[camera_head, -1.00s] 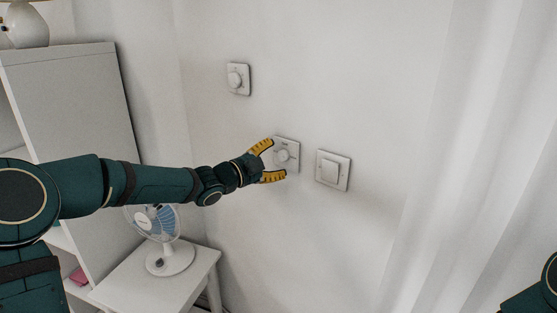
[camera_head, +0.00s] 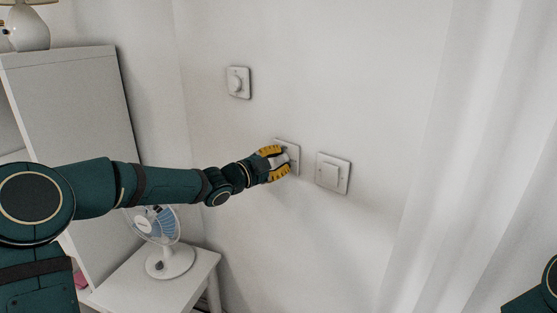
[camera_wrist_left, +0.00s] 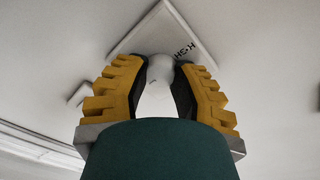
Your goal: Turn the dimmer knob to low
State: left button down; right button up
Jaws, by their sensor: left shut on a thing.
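The dimmer knob (camera_wrist_left: 160,68) is a white round knob on a square white wall plate (camera_wrist_left: 150,32). Dark lettering that seems to read "HIGH" shows on the plate beside the knob. In the head view the plate (camera_head: 290,146) is partly hidden behind my left gripper (camera_head: 283,160). The left gripper's yellow fingers (camera_wrist_left: 160,78) are shut on the knob, one on each side. The knob's pointer cannot be made out. My right gripper is outside the view; only part of my right arm shows at the lower right edge.
Another knob plate (camera_head: 238,82) is on the wall up and left. A flat rocker switch (camera_head: 333,172) is close on the right. A fan (camera_head: 170,260) stands on a white side table (camera_head: 190,290) below my arm. A white curtain (camera_head: 460,170) hangs at right.

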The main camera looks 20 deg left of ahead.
pick_arm(q)
jog(key=c, duration=0.7)
grip_release()
jog(key=shift+o, duration=0.2)
jog(key=v, duration=1.2)
jog(key=shift+f, duration=0.1)
